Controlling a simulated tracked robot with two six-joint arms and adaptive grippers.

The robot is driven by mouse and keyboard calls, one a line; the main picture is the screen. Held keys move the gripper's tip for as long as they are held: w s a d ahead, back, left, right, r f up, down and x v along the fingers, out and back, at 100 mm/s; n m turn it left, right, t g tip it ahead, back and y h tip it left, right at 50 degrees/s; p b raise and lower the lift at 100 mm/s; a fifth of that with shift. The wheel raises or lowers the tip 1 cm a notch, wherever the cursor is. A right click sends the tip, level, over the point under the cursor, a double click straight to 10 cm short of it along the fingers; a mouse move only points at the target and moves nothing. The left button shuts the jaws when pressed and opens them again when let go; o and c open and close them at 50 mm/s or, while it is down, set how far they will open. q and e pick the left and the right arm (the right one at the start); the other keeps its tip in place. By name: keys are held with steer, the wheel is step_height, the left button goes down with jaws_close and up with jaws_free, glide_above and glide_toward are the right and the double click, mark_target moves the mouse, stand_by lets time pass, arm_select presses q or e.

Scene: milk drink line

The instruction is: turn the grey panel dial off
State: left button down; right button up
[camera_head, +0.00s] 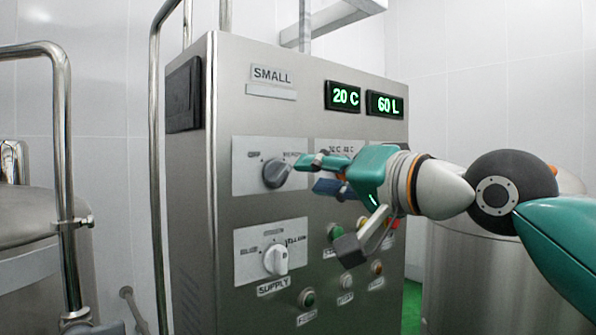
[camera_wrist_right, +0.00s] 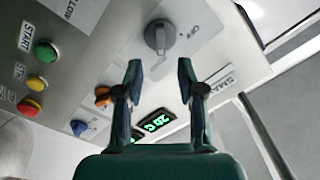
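The grey dial (camera_head: 277,173) sits on a light plate on the upper left of the steel panel. An OFF label is at its upper left and another label, partly hidden, at its upper right. Its handle appears turned toward the right-hand label. In the right wrist view the grey dial (camera_wrist_right: 160,37) is beyond the fingertips, between them in the picture. My right gripper (camera_head: 327,206) is open and empty, in front of the panel; one finger overlaps the dial's right side in the head view. It also shows open in the wrist view (camera_wrist_right: 160,72). My left gripper is not in view.
A white dial (camera_head: 276,260) is below the grey one. Green displays (camera_head: 344,97) are above. Several coloured buttons and a blue knob (camera_wrist_right: 79,128) sit nearby, partly behind my gripper. A metal pipe rail (camera_head: 157,180) stands left of the cabinet (camera_head: 190,220).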

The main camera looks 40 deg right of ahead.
mark_target(287, 173)
steer(key=w+p, duration=0.1)
steer(key=w, duration=0.5)
steer(key=shift+w+a, duration=0.2)
